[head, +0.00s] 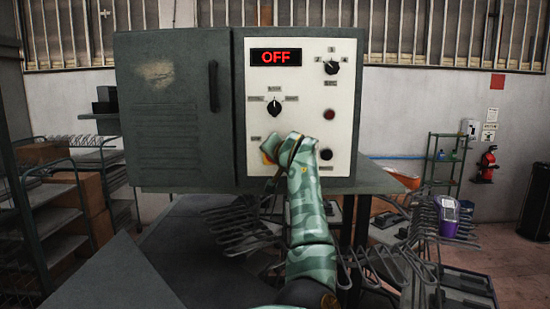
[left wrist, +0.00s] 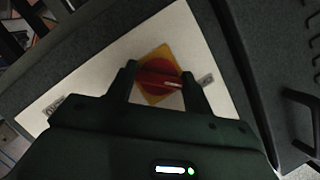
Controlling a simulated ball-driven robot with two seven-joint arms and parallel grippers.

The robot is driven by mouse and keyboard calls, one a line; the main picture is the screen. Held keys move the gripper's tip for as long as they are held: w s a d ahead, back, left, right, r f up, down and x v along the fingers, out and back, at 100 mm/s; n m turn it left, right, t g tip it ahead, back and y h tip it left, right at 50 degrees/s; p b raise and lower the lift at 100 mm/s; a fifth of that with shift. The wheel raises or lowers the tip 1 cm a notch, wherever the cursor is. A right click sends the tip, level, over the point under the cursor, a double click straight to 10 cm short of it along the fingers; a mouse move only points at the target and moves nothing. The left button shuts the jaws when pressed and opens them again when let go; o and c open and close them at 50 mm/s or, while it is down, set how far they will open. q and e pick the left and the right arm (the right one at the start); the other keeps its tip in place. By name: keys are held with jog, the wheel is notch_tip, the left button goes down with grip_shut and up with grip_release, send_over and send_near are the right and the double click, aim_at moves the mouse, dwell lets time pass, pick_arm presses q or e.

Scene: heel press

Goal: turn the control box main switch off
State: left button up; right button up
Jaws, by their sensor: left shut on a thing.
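The control box (head: 180,120) is grey with a cream panel (head: 295,85). Its display (head: 275,57) reads OFF in red. The main switch is a red rotary knob (left wrist: 158,78) on a yellow square plate (left wrist: 152,57) in the left wrist view, with a white mark on the knob. My right gripper is in neither view.
The panel also carries a black selector knob (head: 274,107), an upper-right knob (head: 331,67), a red button (head: 329,114) and a black button (head: 326,154). Wire racks (head: 240,225) stand below the box. A purple container (head: 447,222) stands at the right.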

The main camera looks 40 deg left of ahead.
pick_arm(q)
jog(key=shift+f, duration=0.15)
jog(key=o, duration=1)
jog(key=shift+d, duration=0.1)
jog(key=b+v, duration=0.7)
jog(key=v, duration=0.9)
jog(key=shift+d, duration=0.1)
